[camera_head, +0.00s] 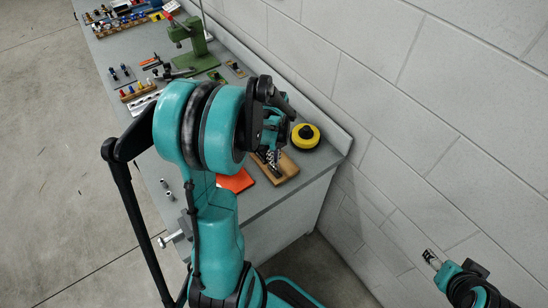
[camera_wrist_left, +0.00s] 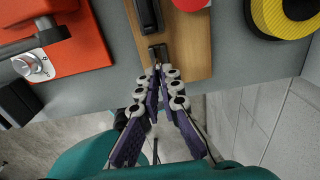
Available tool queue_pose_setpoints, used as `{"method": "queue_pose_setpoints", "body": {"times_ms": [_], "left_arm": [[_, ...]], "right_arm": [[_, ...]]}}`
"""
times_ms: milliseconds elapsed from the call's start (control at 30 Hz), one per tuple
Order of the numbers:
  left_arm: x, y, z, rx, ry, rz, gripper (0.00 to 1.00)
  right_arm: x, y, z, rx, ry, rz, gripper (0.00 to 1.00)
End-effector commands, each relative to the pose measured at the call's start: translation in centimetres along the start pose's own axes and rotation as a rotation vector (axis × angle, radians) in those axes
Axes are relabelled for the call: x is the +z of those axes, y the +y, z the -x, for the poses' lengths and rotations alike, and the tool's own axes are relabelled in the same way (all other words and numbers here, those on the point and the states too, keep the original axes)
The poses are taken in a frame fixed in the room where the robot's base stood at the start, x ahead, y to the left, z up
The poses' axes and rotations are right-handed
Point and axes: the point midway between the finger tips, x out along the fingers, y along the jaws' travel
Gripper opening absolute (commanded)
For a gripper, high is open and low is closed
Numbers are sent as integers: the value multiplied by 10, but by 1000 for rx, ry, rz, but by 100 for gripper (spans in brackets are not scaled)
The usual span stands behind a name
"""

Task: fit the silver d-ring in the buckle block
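The buckle block appears to be the wooden board (camera_wrist_left: 196,60) with black fittings at the bench's front edge; the board also shows in the head view (camera_head: 287,167). My left gripper (camera_wrist_left: 161,68) points at a small dark fitting (camera_wrist_left: 157,50) on the board's near end. Its fingertips are very close together. I cannot make out the silver d-ring or tell whether it is between them. In the head view my left gripper (camera_head: 270,156) is partly hidden by its arm. My right gripper (camera_head: 432,259) hangs off the bench at the lower right, too small to read.
An orange plate (camera_head: 236,181) with a silver knob (camera_wrist_left: 34,66) lies left of the board. A yellow and black disc (camera_head: 305,136) lies to its right. A green press (camera_head: 192,45) and several small parts stand farther back. A block wall (camera_head: 400,110) runs along the right.

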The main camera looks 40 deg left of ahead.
Motion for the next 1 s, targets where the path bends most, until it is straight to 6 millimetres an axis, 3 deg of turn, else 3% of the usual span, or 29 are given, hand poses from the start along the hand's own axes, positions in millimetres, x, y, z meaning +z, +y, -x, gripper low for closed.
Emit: {"method": "queue_pose_setpoints", "body": {"times_ms": [933, 1000], "left_arm": [[0, 0, -22, 0, 0, 0, 0], [0, 0, -21, 0, 0, 0, 23]], "right_arm": [[11, 0, -16, 0, 0, 0, 58], [10, 0, -15, 0, 0, 0, 58]]}}
